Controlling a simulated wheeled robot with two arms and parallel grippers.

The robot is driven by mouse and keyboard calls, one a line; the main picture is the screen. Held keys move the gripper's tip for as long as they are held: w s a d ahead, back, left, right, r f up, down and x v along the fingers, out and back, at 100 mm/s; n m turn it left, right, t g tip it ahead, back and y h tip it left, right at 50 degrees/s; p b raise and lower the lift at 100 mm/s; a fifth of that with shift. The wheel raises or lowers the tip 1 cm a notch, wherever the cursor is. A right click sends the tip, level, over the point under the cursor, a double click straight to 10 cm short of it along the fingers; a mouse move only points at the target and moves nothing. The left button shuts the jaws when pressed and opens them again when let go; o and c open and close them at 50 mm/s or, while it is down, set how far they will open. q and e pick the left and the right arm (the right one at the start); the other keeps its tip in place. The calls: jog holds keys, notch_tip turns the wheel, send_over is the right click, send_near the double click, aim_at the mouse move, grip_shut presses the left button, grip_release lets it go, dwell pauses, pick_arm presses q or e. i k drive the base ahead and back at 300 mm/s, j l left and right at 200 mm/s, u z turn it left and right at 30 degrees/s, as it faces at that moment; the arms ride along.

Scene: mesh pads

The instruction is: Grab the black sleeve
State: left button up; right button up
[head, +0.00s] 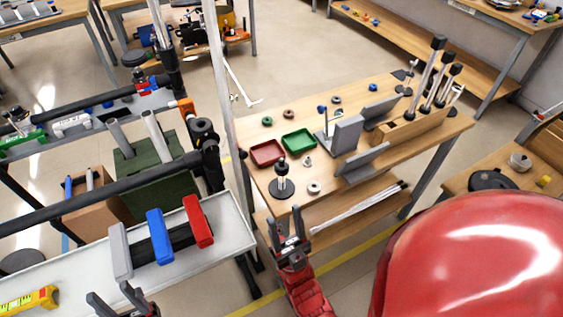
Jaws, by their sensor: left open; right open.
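No single item is plainly the black sleeve. A small black upright piece (282,169) stands on a round black base at the near left of the wooden table (250,172). A dark piece (182,238) also lies among the coloured blocks on the white shelf at left. My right gripper (291,226) is open and empty, in front of the table's near edge, below the black upright piece and apart from it. My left gripper (122,298) is open at the bottom left, over the white shelf's near edge; its lower part is cut off.
A red tray (266,153), a green tray (298,141), several rings and grey angled blocks (347,133) occupy the table. A wooden holder (412,124) holds black-topped rods. A grey post (223,90) and black rails stand at left. The white shelf (225,237) carries grey, blue and red blocks.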

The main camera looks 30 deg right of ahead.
aim_at(280, 165)
jog(key=z, duration=1)
